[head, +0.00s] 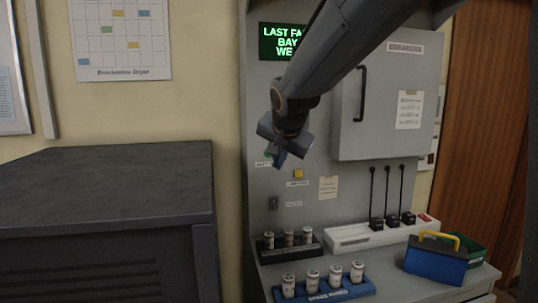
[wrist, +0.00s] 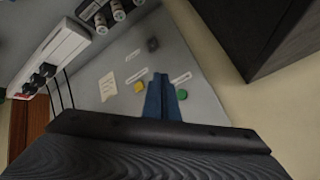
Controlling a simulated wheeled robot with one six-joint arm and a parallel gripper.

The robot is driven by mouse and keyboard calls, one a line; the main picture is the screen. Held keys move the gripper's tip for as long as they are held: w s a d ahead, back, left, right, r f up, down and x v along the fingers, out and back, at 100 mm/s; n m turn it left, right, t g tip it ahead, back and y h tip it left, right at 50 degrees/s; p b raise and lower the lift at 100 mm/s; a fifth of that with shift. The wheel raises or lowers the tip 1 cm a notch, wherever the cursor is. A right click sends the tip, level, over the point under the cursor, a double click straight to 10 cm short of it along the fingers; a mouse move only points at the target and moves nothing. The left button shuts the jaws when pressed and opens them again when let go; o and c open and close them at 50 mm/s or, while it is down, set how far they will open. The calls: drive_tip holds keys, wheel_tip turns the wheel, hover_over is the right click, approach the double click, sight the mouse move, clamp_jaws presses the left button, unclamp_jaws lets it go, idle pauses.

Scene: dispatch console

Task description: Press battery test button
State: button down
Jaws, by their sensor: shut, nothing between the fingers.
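A green round button (wrist: 182,94) is on the grey console panel, to the right of my gripper's fingers in the wrist view. In the head view my gripper mostly covers it, and a partly hidden label (head: 263,164) there seems to begin "BATT". A yellow button (head: 298,174) sits to the lower right; it also shows in the wrist view (wrist: 139,88), left of the fingers. My gripper (head: 279,161) is shut and empty, with its blue fingers (wrist: 160,77) in front of the panel between the two buttons. Whether the fingertips touch the panel cannot be told.
A dark switch (head: 273,203) is lower on the panel. Batteries stand in a black rack (head: 318,249) and a blue rack (head: 352,292) on the shelf. A charger strip (head: 345,237), a blue box (head: 436,268) and a wall cabinet (head: 385,100) are to the right; a dark cabinet (head: 110,190) is left.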

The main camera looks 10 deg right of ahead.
drive_tip(key=w+p, duration=0.1)
drive_tip(key=w, duration=0.7)
drive_tip(key=shift+w, duration=0.4)
drive_tip(key=shift+w, duration=0.2)
idle(1.7)
drive_tip(key=shift+w, duration=0.2)
drive_tip(key=shift+w, duration=0.4)
idle(0.7)
drive_tip(key=shift+s, duration=0.1)
drive_tip(key=shift+s+b, duration=0.4)
drive_tip(key=shift+s, duration=0.3)
drive_tip(key=shift+s+b, duration=0.55)
drive_tip(key=shift+s, duration=1.95)
